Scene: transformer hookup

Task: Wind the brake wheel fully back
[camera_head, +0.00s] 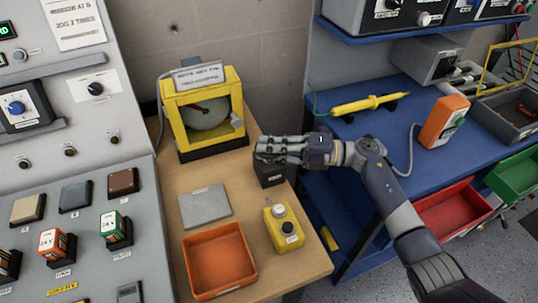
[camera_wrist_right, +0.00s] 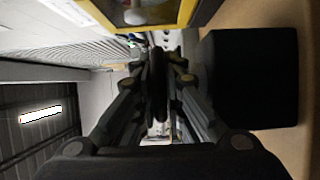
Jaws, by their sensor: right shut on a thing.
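My right gripper (camera_head: 262,151) reaches in from the right, level above a small black box (camera_head: 270,174) on the wooden bench. In the right wrist view, the fingers (camera_wrist_right: 160,72) are shut on a dark narrow thing (camera_wrist_right: 157,88), seen edge-on. It appears to be the brake wheel, on the side of the black box (camera_wrist_right: 250,80). In the head view the hand hides the wheel, so its turn cannot be told. My left gripper is not in view.
A yellow-framed unit (camera_head: 166,118) with a round drum and a sign stands behind the box. A grey plate (camera_head: 205,207), an orange tray (camera_head: 187,262) and a yellow button box (camera_head: 284,232) lie in front. A blue shelf bench (camera_head: 395,150) is at the right.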

